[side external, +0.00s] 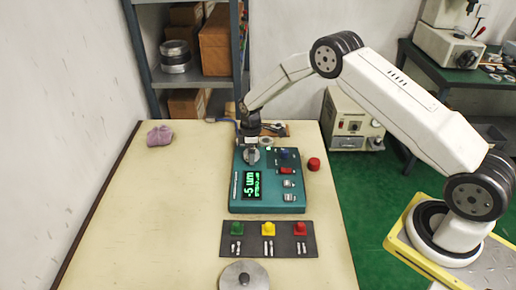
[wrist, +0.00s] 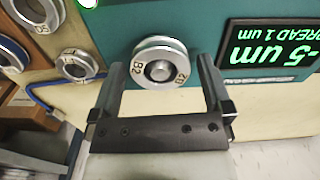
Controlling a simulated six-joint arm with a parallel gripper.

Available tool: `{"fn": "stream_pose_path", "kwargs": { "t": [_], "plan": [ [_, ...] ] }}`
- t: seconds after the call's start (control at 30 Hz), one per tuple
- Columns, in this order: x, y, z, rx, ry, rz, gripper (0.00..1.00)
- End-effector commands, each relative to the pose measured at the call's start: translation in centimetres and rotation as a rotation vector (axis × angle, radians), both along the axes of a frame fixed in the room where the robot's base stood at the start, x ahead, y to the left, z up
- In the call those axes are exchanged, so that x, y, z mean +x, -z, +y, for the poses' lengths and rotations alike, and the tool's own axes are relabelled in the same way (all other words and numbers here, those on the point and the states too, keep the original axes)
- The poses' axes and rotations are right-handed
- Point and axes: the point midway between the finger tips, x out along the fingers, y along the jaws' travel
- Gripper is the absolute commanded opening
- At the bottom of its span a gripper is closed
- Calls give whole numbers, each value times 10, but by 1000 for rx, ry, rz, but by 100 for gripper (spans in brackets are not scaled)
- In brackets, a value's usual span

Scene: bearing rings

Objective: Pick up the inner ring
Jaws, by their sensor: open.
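My gripper (wrist: 162,80) is open, with one finger on each side of this ring and visible gaps between. In the side external view my gripper (side external: 251,152) points down at the upper left part of the teal gauge box (side external: 240,208); the ring (side external: 256,156) shows only partly there. The gauge's green display (side external: 252,186) reads -5 um.
More rings, including a small one (wrist: 75,66) and a larger one (wrist: 8,55), lie beside the gauge. A dark panel with coloured buttons (side external: 268,250), a red cap (side external: 314,164) and a purple cloth (side external: 160,136) are on the table.

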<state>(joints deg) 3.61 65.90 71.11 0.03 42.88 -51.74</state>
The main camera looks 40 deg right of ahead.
Motion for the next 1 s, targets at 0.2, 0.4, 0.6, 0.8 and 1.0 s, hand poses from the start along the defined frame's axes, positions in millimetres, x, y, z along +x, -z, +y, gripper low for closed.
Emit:
{"fn": "stream_pose_path", "kwargs": {
  "t": [0.2,0.4,0.6,0.8,1.0],
  "plan": [
    [0,1,0,0,0,0,100],
    [0,1,0,0,0,0,100],
    [0,0,0,0,0,0,62],
    [0,0,0,0,0,-1,0],
    [0,0,0,0,0,-1,0]
  ]
}}
